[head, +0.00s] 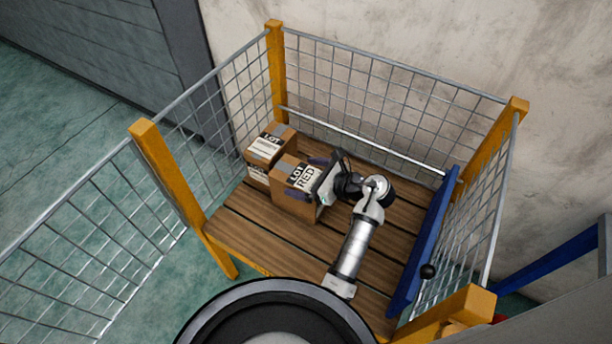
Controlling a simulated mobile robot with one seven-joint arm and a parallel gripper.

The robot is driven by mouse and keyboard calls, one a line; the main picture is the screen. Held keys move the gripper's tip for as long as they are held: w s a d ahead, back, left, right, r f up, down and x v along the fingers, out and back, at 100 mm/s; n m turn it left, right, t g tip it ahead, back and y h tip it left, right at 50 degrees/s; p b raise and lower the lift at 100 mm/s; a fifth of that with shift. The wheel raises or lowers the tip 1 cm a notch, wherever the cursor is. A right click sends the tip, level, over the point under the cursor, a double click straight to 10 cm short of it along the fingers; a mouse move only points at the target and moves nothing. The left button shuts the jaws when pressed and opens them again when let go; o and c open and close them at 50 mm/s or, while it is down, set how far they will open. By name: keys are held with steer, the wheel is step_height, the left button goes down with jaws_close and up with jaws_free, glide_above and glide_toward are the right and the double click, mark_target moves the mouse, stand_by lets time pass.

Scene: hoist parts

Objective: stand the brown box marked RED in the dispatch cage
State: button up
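The brown box marked LOT RED (293,174) is upright inside the dispatch cage (255,237), over its plank floor, left of the middle. I cannot tell whether its base rests fully on the planks. My gripper (308,178) comes from the right, with its palm close against the box's right side. One dark finger shows at the box's far top edge. The near finger is hard to make out, so I cannot tell whether the gripper is shut on the box.
Another brown box marked LOT (265,148) stands just behind and left of the RED box. Mesh walls and yellow posts (277,75) surround the floor. A mesh gate (85,240) stands open at left. A blue bar (425,240) runs along the right side. Bare planks lie in front.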

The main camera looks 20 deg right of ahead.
steer(key=shift+r, duration=0.25)
steer(key=b+v, duration=0.2)
steer(key=v, duration=1)
steer(key=shift+f, duration=0.2)
